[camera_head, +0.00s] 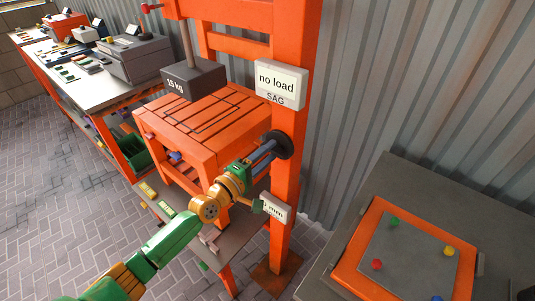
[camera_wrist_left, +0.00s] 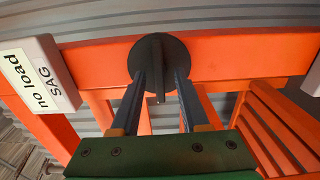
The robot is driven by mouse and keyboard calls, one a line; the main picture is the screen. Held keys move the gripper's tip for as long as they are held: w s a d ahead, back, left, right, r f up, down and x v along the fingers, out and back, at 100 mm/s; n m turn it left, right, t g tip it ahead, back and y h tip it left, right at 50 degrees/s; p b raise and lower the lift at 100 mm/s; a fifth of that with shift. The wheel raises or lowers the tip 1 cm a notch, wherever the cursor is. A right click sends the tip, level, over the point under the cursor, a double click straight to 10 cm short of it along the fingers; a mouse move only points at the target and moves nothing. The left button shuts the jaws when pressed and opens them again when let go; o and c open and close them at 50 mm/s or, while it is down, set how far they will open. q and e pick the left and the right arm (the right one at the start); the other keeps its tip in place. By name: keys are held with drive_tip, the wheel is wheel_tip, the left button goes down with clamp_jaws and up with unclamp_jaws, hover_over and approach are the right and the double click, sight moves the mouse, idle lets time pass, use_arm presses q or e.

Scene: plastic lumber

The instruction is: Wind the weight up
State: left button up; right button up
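The weight is a dark block (camera_head: 193,80) marked 15 kg, hanging from a rod above an orange slatted bench (camera_head: 233,103). A black round disc (camera_head: 283,145) sits on the orange post (camera_head: 289,95); it also shows in the left wrist view (camera_wrist_left: 150,48), with a small dark peg (camera_wrist_left: 160,97) at its middle. My left gripper (camera_head: 268,152) is at the disc. Its two fingers (camera_wrist_left: 159,82) are apart, one on each side of the peg, with no clear contact on it. My right gripper is not in view.
A sign (camera_head: 281,82) reads "no load SAG". A second sign (camera_head: 274,208) reading "mm" is partly hidden by my left gripper. An orange-framed board (camera_head: 365,240) with coloured knobs lies on the grey table at right. A cluttered workbench (camera_head: 85,88) stands at left.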

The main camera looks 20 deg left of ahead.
use_arm(q)
drive_tip(key=v, duration=0.7)
